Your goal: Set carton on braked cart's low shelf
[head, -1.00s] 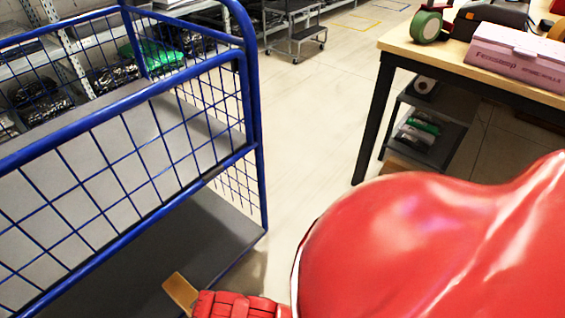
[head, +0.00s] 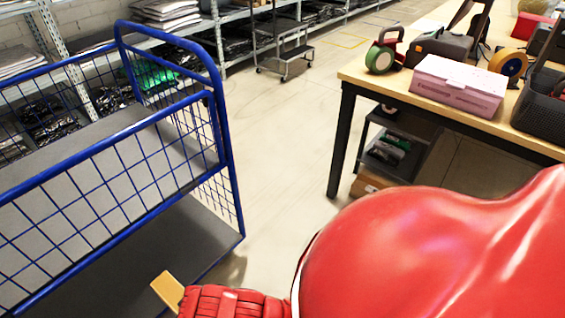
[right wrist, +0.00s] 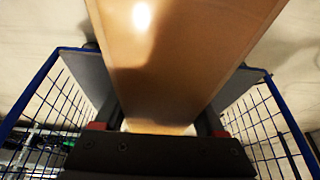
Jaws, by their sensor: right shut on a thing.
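The blue cart (head: 222,120) stands at the left in the head view, with mesh sides and grey shelves. Its dark grey low shelf (head: 190,232) is partly hidden by the cart's mesh side. My right gripper (right wrist: 155,122) is shut on the tan carton (right wrist: 185,60) in the right wrist view, with a finger on each side of it. In the head view a small tan piece, seemingly the carton (head: 167,289), shows beyond my red right arm, near the low shelf's front edge. I cannot tell its height over the shelf. My left gripper is not in view.
A wooden-topped table (head: 400,84) stands at the right with a pink box (head: 458,86), tape and a black basket (head: 540,112). A small step stand (head: 280,45) and stocked racks are at the back. The floor between cart and table is clear.

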